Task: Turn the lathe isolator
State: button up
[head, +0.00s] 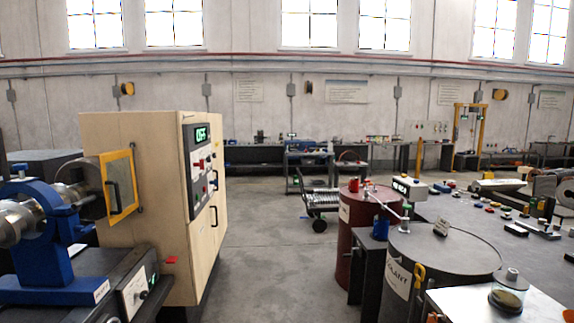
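A tall tan cabinet (140,200) stands left of centre. Its right side carries a dark control panel (202,180) with several red and pale knobs or switches and a green display (201,134) reading "OFF". Which of these is the lathe isolator I cannot tell. The lathe (40,235), with blue and bare metal parts, is at the left edge. My gripper is not in view.
A dark red barrel (357,235) and a grey barrel (430,275) marked "LANT" stand to the right. A dark bench (480,222) with many small parts is behind them. A low cart (318,202) stands further back. The floor (268,260) between cabinet and barrels is clear.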

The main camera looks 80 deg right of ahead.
aim_at(202, 163)
jog(key=z, duration=2.65)
jog(key=i, duration=0.95)
jog(key=z, duration=0.45)
jog(key=i, duration=0.95)
jog(key=u, duration=1.1)
jog(key=i, duration=0.95)
jog(key=u, duration=0.9)
